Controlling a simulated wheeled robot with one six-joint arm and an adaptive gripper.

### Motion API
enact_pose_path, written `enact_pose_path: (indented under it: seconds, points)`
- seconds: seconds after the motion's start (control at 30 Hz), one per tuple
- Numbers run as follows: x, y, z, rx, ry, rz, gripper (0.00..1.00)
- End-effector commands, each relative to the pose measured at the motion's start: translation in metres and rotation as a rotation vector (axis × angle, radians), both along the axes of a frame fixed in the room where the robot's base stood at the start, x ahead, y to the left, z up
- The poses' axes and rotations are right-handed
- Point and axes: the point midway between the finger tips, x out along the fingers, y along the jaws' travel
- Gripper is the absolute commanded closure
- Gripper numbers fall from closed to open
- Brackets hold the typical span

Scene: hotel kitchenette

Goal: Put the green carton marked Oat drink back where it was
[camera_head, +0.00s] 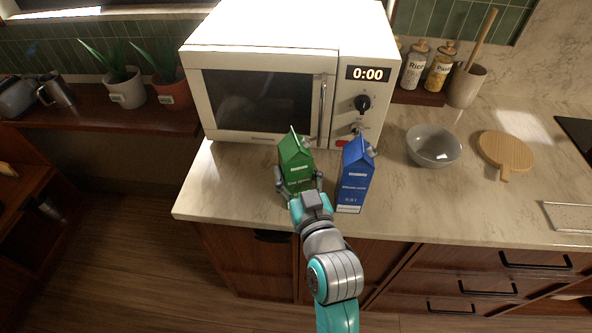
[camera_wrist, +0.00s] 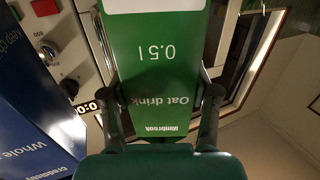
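The green carton marked Oat drink (camera_head: 296,160) stands upright on the counter in front of the microwave, near the counter's left end. In the wrist view the carton (camera_wrist: 158,60) fills the middle, its print upside down. My gripper (camera_head: 299,188) is at the carton, with one finger on each side. In the wrist view the fingers of my gripper (camera_wrist: 162,95) lie along both sides of the carton and appear to touch it. The carton's lower front is partly hidden by my gripper. I cannot tell whether its base rests on the counter.
A blue carton (camera_head: 354,178) stands just right of the green one, close to my gripper. The white microwave (camera_head: 262,98) is behind, door shut. A grey bowl (camera_head: 434,147) and a round wooden board (camera_head: 506,152) lie to the right.

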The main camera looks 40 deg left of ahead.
Motion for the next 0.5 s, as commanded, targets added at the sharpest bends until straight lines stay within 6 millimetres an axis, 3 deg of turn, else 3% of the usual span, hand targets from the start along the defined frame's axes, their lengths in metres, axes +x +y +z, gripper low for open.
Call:
enact_pose_path:
  seconds: [0.03,0.07,0.5]
  points:
    - [0.0,0.0,0.0002,0.0,0.0,0.0,0.24]
    - [0.0,0.0,0.0002,0.0,0.0,0.0,0.16]
    - [-0.002,-0.003,0.0023,-0.001,0.001,0.0,0.16]
